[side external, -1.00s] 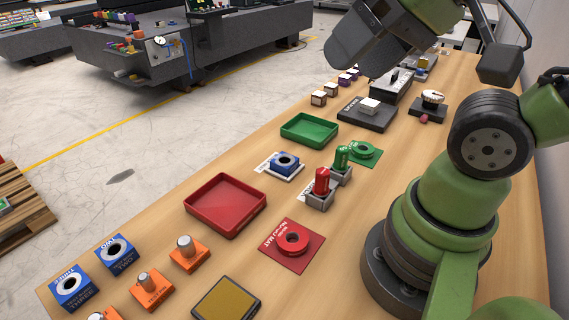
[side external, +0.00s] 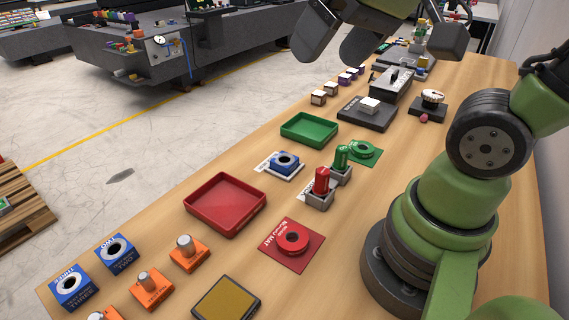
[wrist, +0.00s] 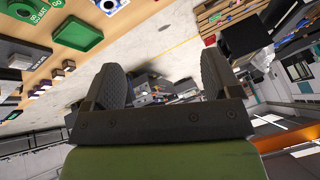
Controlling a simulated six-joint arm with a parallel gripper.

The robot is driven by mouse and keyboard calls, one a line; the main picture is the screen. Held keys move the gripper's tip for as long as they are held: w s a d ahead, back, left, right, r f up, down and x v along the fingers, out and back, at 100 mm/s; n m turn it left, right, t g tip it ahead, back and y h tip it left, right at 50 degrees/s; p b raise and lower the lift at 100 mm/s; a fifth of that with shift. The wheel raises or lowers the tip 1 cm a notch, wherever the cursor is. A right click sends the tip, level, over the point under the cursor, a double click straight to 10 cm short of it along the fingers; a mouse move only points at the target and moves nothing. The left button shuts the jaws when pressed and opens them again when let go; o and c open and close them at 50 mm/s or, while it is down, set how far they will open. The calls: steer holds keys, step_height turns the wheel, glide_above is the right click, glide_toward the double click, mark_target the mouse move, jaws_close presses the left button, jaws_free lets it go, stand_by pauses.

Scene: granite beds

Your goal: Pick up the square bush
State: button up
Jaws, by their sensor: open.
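My gripper (side external: 340,46) is high above the far part of the bench, at the top of the side view. Its two dark fingers are apart with nothing between them; the wrist view also shows the empty gap of my gripper (wrist: 160,82). A blue square piece with a dark round hole (side external: 285,161) sits on a white labelled mat mid-bench, well below and left of my gripper. Two larger blue blocks with holes, marked TWO (side external: 117,254) and THREE (side external: 73,287), stand at the near left. I cannot tell for certain which is the square bush.
A green tray (side external: 310,127) and a red tray (side external: 226,203) lie beside the blue piece. Upright red (side external: 321,181) and green (side external: 341,158) pieces stand close to its right. A red ring (side external: 292,240) lies on a red mat. Small cubes (side external: 319,97) line the far left edge.

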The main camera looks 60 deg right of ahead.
steer(key=w+d+f+n+g, duration=0.15)
steer(key=w+d+f, duration=0.25)
steer(key=w, duration=0.4)
steer(key=n+g+h, duration=0.1)
steer(key=n+g, duration=0.1)
steer(key=g, duration=0.3)
glide_above(286, 157)
steer(key=s+a, duration=0.1)
steer(key=shift+t, duration=0.25)
step_height(286, 157, down, 20)
steer(key=shift+a+f, duration=0.15)
steer(key=shift+f, duration=0.05)
steer(key=shift+w+f, duration=0.1)
steer(key=shift+f, duration=2.8)
steer(key=c, duration=1.3)
steer(key=shift+r, duration=0.15)
